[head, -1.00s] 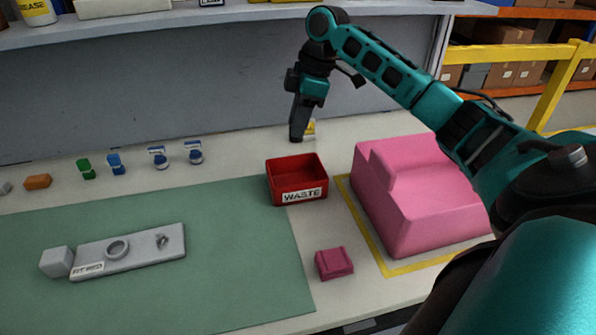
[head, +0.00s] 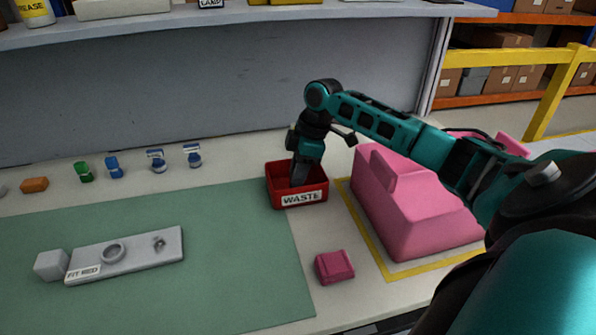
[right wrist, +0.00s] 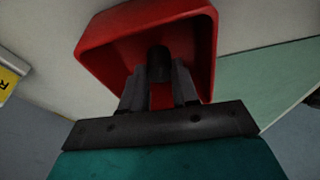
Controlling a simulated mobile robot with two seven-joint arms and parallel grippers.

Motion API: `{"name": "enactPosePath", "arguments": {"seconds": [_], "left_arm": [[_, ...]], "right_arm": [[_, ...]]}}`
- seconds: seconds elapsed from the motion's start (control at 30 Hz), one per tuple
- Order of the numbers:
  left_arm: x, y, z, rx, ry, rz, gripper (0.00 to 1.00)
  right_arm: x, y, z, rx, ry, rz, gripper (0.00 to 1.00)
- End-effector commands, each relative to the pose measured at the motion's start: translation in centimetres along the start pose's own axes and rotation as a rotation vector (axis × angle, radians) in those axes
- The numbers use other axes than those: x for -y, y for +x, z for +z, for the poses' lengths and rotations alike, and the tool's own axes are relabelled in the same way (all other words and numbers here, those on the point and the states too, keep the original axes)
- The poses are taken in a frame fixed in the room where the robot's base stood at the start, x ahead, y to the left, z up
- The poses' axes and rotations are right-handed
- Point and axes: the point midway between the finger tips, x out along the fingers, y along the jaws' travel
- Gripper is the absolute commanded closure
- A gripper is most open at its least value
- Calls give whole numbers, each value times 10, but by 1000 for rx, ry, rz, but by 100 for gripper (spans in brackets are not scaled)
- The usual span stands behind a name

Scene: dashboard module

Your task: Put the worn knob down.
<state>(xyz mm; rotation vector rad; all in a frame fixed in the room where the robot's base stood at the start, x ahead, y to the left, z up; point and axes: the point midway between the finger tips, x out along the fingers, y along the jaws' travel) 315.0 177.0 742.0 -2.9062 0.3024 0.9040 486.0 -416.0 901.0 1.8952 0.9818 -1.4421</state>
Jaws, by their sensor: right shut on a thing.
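The worn knob (right wrist: 158,64) is a small dark cylinder in the right wrist view, held between the fingers of my right gripper (right wrist: 158,82). In the head view my right gripper (head: 299,182) points down into the red bin marked WASTE (head: 302,198), with its fingertips below the rim. The bin also shows in the right wrist view (right wrist: 205,40), around the knob and fingers. In the head view the knob is hidden by the gripper and bin wall. I cannot tell whether the knob touches the bin floor. My left gripper is out of view.
A pink stepped block (head: 425,215) stands right of the bin inside yellow tape. A small pink piece (head: 334,267) lies in front. A grey fixture plate (head: 135,255) sits on the green mat (head: 220,290). Several small coloured parts line the bench at the back left.

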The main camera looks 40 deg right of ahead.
Motion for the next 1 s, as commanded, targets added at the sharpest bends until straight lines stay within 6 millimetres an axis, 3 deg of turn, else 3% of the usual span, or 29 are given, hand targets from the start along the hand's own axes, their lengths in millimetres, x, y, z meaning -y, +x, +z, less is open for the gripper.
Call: {"name": "enactPosePath", "arguments": {"seconds": [0.37,0.4,0.63,1.0], "left_arm": [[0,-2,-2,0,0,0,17],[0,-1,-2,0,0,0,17],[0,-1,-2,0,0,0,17],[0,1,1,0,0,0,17]], "right_arm": [[0,8,2,1,0,-1,99],[0,8,2,0,0,-1,68],[0,8,2,0,0,0,46],[-1,-1,0,-1,-1,3,45]]}}
